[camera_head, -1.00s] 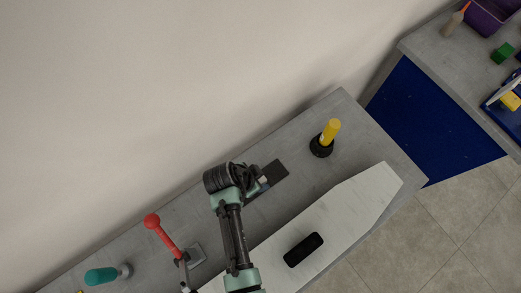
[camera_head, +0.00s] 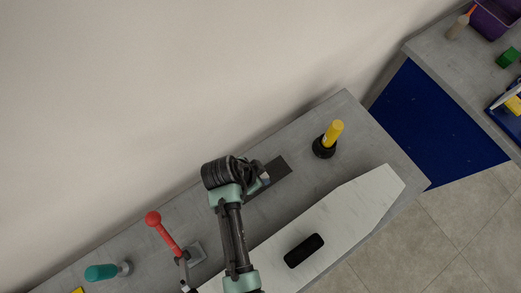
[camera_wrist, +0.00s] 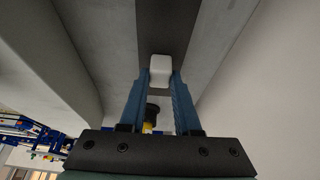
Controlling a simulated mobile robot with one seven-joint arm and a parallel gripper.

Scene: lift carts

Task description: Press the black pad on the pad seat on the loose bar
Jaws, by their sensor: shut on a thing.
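A long pale board with a pointed end, which may be the loose bar (camera_head: 366,201), lies along the front of the grey bench. A black rounded oblong (camera_head: 304,250) sits on it; I cannot tell whether this is the black pad or the pad seat. My gripper (camera_wrist: 160,82) is shut on a small pale block (camera_wrist: 160,66) at its fingertips. In the head view my gripper is mostly hidden by my wrist, at the dark strip (camera_head: 274,174) on the bench. In the wrist view the dark strip lies beyond the block; contact cannot be judged.
A yellow-handled tool in a black round base (camera_head: 324,148) stands to the right. A red-knobbed lever (camera_head: 168,236) and a teal-handled thing (camera_head: 103,272) are at left. The wall runs behind the bench. A second bench (camera_head: 447,75) holds a purple bin (camera_head: 492,18).

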